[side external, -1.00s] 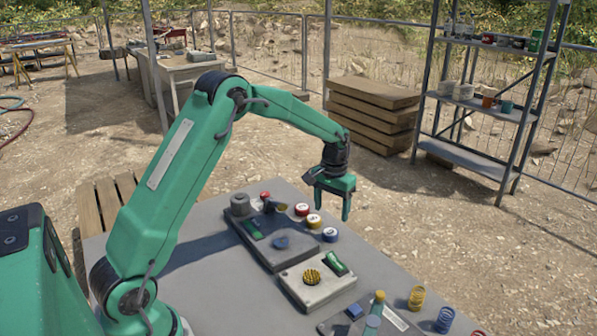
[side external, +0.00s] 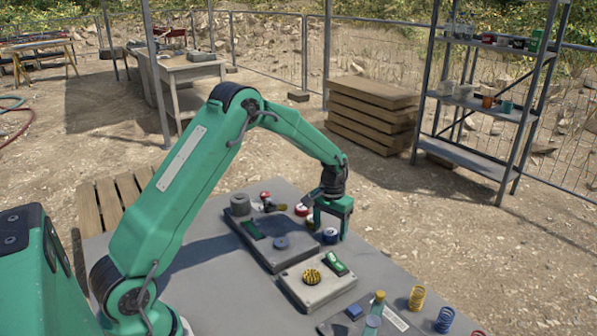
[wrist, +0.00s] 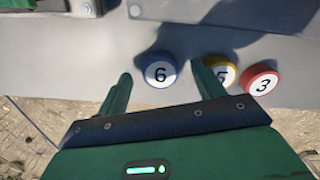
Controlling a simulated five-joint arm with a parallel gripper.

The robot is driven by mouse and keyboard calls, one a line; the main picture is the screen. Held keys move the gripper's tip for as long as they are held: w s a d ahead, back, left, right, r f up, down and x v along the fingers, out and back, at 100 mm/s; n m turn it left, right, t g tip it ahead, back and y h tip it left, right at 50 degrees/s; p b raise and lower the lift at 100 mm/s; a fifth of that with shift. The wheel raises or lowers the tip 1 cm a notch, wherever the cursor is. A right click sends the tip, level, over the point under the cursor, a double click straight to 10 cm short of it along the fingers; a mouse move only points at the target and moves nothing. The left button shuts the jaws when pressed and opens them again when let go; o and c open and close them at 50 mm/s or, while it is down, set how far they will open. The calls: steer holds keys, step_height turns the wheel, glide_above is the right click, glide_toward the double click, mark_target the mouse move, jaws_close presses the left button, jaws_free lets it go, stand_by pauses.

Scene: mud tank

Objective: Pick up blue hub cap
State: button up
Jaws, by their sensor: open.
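The blue hub cap (side external: 330,238) is a small round disc with a white face on the grey table. In the wrist view the blue hub cap (wrist: 160,72) shows a "6" on its white face. My gripper (side external: 331,226) points down close over it, with empty jaws. In the wrist view my gripper (wrist: 162,73) is open, and the cap appears between the two fingertips. I cannot tell the exact height of the fingertips above the table.
A yellow disc (wrist: 222,70) and a red disc (wrist: 262,82) marked "3" lie close to the right in the wrist view, the yellow one partly behind my right finger. A dark panel (side external: 266,257) and a grey box with a yellow knob (side external: 312,277) stand nearby.

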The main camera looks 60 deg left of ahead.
steer(key=shift+f, duration=0.75)
steer(key=c, duration=1.1)
steer(key=shift+r, duration=0.1)
steer(key=shift+r, duration=0.35)
step_height(320, 180, up, 3)
steer(key=s+d+r, duration=0.1)
steer(key=d+r, duration=0.1)
steer(key=d, duration=0.1)
steer(key=s+d+r, duration=0.1)
steer(key=d+r, duration=0.1)
steer(key=d, duration=0.2)
steer(key=s+d+r, duration=0.2)
steer(key=d+r, duration=0.1)
steer(key=d, duration=0.1)
steer(key=shift+r, duration=0.1)
